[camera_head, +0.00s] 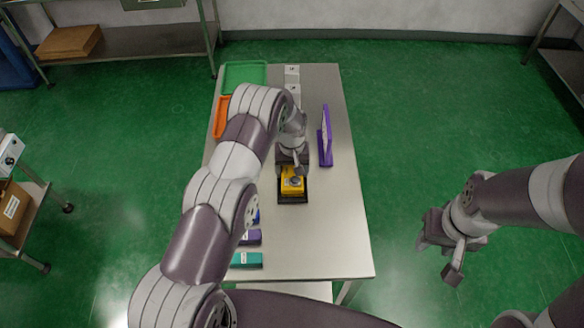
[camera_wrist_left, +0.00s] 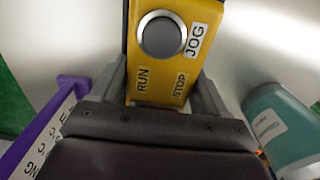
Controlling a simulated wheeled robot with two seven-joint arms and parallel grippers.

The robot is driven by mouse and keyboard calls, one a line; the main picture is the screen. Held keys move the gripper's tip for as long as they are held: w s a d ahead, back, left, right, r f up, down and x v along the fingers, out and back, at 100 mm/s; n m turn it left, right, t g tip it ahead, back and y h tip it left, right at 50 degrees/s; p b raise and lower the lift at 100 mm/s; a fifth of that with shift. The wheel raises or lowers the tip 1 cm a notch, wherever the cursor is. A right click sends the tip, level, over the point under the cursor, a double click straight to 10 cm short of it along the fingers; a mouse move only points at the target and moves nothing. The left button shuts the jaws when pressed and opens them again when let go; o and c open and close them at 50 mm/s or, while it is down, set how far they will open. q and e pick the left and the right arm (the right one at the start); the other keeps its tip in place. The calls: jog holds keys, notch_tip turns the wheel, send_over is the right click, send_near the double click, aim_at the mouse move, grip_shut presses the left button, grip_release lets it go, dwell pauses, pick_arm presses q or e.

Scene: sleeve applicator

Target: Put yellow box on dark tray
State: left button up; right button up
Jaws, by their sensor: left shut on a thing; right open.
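The yellow box (camera_head: 292,183) is at the middle of the table, over the dark tray (camera_head: 291,200). The dark tray's front and side edges show around the box; I cannot tell if the box rests on it or is just above. My left gripper (camera_head: 292,170) reaches down from behind and is shut on the box. In the left wrist view the box (camera_wrist_left: 160,80) sits between the two fingers, with a round silver knob and RUN, STOP and JOG labels. My right gripper (camera_head: 447,247) is open and empty, off the table's right side.
A purple stand (camera_head: 326,145) is to the right of my left gripper. A green tray (camera_head: 245,75) and an orange tray (camera_head: 220,118) lie at the back left. A teal box (camera_head: 246,260) and a purple box (camera_head: 251,237) lie at the front left. The table's front right is clear.

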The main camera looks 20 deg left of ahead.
pick_arm(q)
jog(key=o, duration=1.3)
jog(key=shift+c, duration=0.2)
jog(key=shift+o, duration=0.8)
jog(key=shift+s+r, duration=0.1)
jog(key=shift+s, duration=0.05)
jog(key=shift+r, duration=0.15)
jog(key=s+r+b, duration=0.3)
jog(key=s+r, duration=0.1)
jog(key=r, duration=1.2)
jog(key=s+a+r+m, duration=0.1)
jog(key=s+r, duration=0.1)
jog(key=s, duration=0.9)
jog(key=s+a+r+m+t, duration=0.1)
jog(key=s+r+m, duration=0.1)
jog(key=s, duration=0.9)
jog(key=shift+r, duration=0.5)
